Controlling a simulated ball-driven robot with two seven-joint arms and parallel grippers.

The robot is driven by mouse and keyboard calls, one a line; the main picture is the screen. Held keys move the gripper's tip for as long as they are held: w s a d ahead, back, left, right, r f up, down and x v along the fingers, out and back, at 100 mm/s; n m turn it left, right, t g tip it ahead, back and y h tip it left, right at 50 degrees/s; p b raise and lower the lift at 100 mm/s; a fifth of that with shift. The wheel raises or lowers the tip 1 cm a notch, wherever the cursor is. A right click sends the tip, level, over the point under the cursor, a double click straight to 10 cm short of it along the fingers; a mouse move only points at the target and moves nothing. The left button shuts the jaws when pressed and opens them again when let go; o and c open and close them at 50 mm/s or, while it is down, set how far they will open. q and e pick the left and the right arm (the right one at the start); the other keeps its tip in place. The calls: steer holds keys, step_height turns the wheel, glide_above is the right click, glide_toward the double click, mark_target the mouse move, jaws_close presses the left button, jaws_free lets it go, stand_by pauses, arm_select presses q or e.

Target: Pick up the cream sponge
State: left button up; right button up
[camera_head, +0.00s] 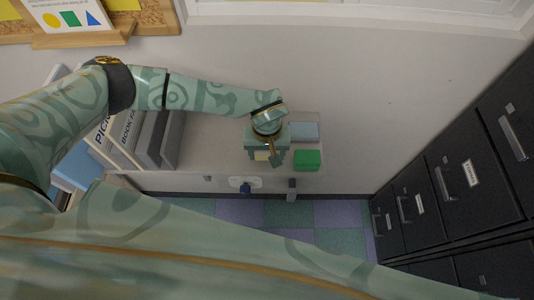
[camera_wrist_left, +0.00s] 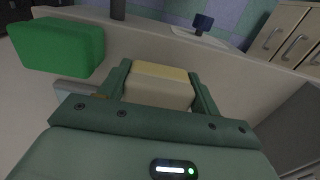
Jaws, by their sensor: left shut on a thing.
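The cream sponge (camera_wrist_left: 160,86) sits between the two fingers of my left gripper (camera_wrist_left: 160,92) in the left wrist view, with a finger against each side. In the head view my left gripper (camera_head: 267,148) is over the shelf top, and only a small pale part of the sponge (camera_head: 262,156) shows below it. The gripper is shut on the sponge. I cannot tell whether the sponge touches the surface. My right gripper is not in view.
A green block (camera_head: 307,160) lies close to the right of the gripper, also in the left wrist view (camera_wrist_left: 60,47). A pale blue block (camera_head: 305,131) lies behind it. Grey binders (camera_head: 155,138) stand to the left. Dark filing cabinets (camera_head: 465,175) are at right.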

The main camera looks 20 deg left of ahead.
arm_select(q)
steer(key=s+a+r, duration=0.4)
steer(key=s+r, duration=0.7)
steer(key=s, duration=0.2)
steer(key=shift+a, duration=0.4)
steer(key=shift+o, duration=1.4)
steer(key=shift+r, duration=0.1)
steer(key=shift+c, duration=1)
